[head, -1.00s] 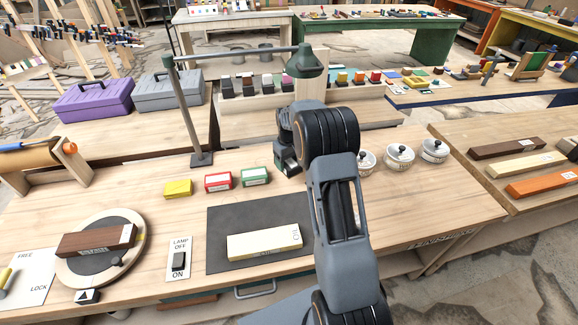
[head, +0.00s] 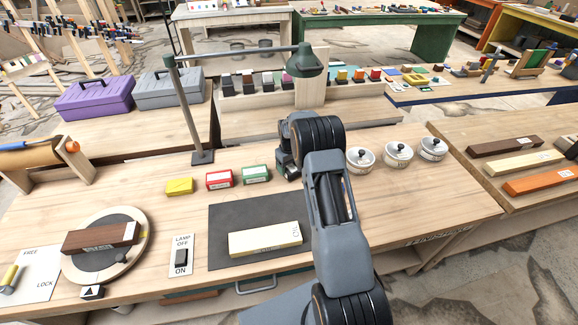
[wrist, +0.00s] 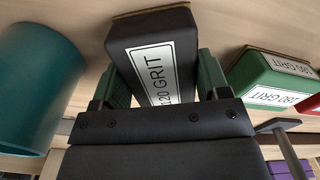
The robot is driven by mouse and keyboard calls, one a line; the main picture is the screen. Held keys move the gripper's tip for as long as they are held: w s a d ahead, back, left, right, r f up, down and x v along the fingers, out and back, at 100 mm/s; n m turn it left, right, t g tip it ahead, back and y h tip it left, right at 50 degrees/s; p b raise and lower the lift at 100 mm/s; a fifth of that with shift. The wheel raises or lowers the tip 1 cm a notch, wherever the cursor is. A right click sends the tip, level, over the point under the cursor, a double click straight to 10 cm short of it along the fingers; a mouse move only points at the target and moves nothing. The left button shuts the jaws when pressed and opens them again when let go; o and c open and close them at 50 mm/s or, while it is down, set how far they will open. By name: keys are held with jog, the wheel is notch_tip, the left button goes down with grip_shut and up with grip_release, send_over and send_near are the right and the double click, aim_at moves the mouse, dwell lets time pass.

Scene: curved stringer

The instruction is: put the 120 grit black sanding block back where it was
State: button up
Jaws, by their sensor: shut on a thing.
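The 120 grit black sanding block (wrist: 152,62) is between the green finger pads of my gripper (wrist: 160,85) in the wrist view, its white label facing the camera. My gripper is shut on it. The block is close over the wooden bench top; I cannot tell if it touches. In the head view my gripper (head: 287,168) is just right of the green block (head: 256,174), and the arm largely hides the black block. The green 180 grit block (wrist: 272,82) is beside it in the wrist view, with a gap. Red (head: 219,179) and yellow (head: 179,186) blocks continue the row leftward.
A teal cylinder (wrist: 35,85) stands on the other side of the held block in the wrist view. Three lidded white pots (head: 398,153) stand to the right. The lamp post (head: 190,115) rises behind the row. A dark mat (head: 225,220) with a cream stone (head: 265,239) lies in front.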

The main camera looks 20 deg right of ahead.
jog(key=shift+f, duration=0.2)
jog(key=o, duration=0.9)
jog(key=shift+r, duration=0.1)
